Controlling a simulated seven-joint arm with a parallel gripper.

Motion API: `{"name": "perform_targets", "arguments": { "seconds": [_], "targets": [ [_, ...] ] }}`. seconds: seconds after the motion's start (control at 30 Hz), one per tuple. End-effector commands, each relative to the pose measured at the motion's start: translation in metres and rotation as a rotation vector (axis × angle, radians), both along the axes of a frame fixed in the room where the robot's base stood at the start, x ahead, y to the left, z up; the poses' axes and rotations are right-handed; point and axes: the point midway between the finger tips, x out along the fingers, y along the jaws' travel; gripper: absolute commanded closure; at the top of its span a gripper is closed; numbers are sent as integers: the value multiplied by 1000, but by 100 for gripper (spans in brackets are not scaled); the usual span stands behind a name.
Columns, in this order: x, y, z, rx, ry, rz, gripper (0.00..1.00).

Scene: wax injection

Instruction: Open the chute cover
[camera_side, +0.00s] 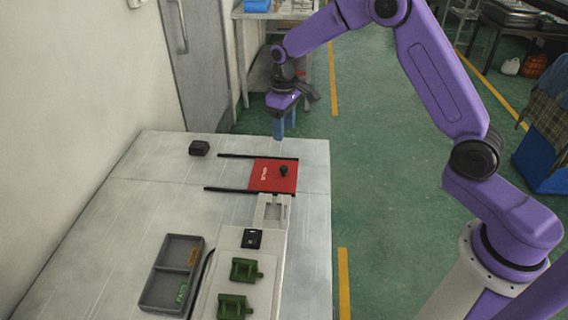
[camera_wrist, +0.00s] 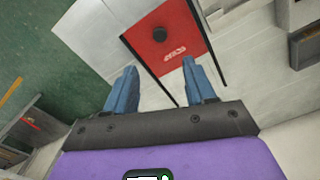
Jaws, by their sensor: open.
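The chute cover is a red plate (camera_side: 266,176) with a black round knob (camera_side: 284,170). It lies between two black rails (camera_side: 232,190) at the far end of the white table. In the wrist view the red cover (camera_wrist: 150,50) and its knob (camera_wrist: 159,34) show ahead of the fingers. My gripper (camera_side: 285,128) hangs above and beyond the cover, apart from it. In the wrist view its two blue fingers (camera_wrist: 162,88) are spread with nothing between them. A pale chute (camera_side: 272,208) adjoins the near side of the cover.
A small black block (camera_side: 199,148) sits left of the rails. Nearer lie a white platform (camera_side: 262,300) with green parts (camera_side: 245,270) and a black piece (camera_side: 251,239), and a grey two-part tray (camera_side: 150,292). A wall stands left. The table between tray and rails is mostly clear.

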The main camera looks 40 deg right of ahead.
Motion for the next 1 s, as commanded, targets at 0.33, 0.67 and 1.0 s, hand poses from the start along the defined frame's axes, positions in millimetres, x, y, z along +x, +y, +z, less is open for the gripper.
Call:
{"name": "perform_targets", "arguments": {
  "seconds": [0.33,0.67,1.0],
  "targets": [
    [-1,-1,-67,-1,4,0,45],
    [-1,0,-120,-1,2,0,45],
    [0,0,-135,0,-1,-1,45]
  ]
}}
